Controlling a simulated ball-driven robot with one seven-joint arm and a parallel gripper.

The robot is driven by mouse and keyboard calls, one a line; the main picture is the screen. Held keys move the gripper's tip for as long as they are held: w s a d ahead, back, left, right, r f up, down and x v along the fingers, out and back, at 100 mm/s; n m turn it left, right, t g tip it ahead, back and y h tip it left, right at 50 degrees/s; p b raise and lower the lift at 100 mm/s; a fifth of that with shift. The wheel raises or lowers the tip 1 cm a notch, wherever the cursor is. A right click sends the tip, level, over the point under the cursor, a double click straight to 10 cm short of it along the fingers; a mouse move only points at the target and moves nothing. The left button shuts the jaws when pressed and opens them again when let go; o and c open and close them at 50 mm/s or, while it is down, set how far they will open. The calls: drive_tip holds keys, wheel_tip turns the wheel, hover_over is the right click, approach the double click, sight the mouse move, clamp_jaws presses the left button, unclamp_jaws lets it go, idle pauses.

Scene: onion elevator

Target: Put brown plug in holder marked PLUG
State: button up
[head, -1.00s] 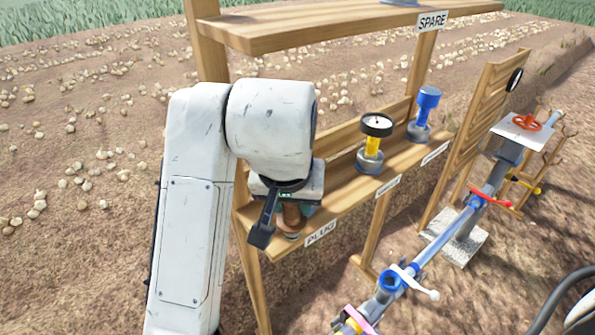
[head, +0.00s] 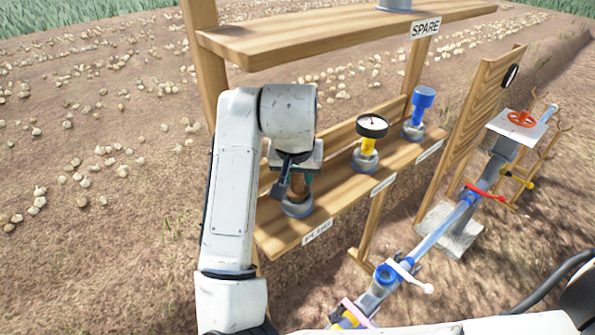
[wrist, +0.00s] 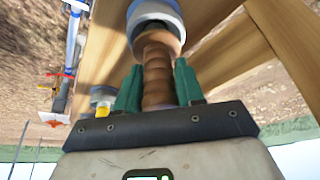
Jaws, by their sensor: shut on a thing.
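The brown plug (wrist: 157,75) is ribbed and sits between the two green fingers of my gripper (wrist: 158,88) in the wrist view. My gripper (head: 299,184) is shut on it above the lower shelf in the head view. The plug's far end meets the grey round holder (wrist: 155,14) in the wrist view. In the head view the grey holder (head: 297,208) stands on the shelf behind the PLUG label (head: 317,232), directly under the plug. How deep the plug sits in the holder is hidden.
On the lower wooden shelf (head: 340,192), a yellow gauge (head: 370,145) and a blue part (head: 419,112) stand in their holders to the right. An upper shelf marked SPARE (head: 300,38) is above. A pipe (head: 432,240) with coloured valves runs in front at right.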

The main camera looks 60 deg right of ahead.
drive_tip(key=shift+f, duration=0.1)
drive_tip(key=shift+f, duration=0.25)
drive_tip(key=o, duration=1.1)
drive_tip(key=shift+r, duration=0.5)
drive_tip(key=b+v, duration=0.1)
drive_tip(key=v, duration=0.1)
drive_tip(key=shift+s+a+r, duration=0.1)
drive_tip(key=shift+a+r, duration=0.1)
drive_tip(key=shift+r, duration=0.1)
drive_tip(key=s+a+b, duration=0.2)
drive_tip(key=s+a, duration=0.3)
drive_tip(key=a, duration=0.5)
drive_tip(key=shift+s+a, duration=0.3)
drive_tip(key=shift+s, duration=0.1)
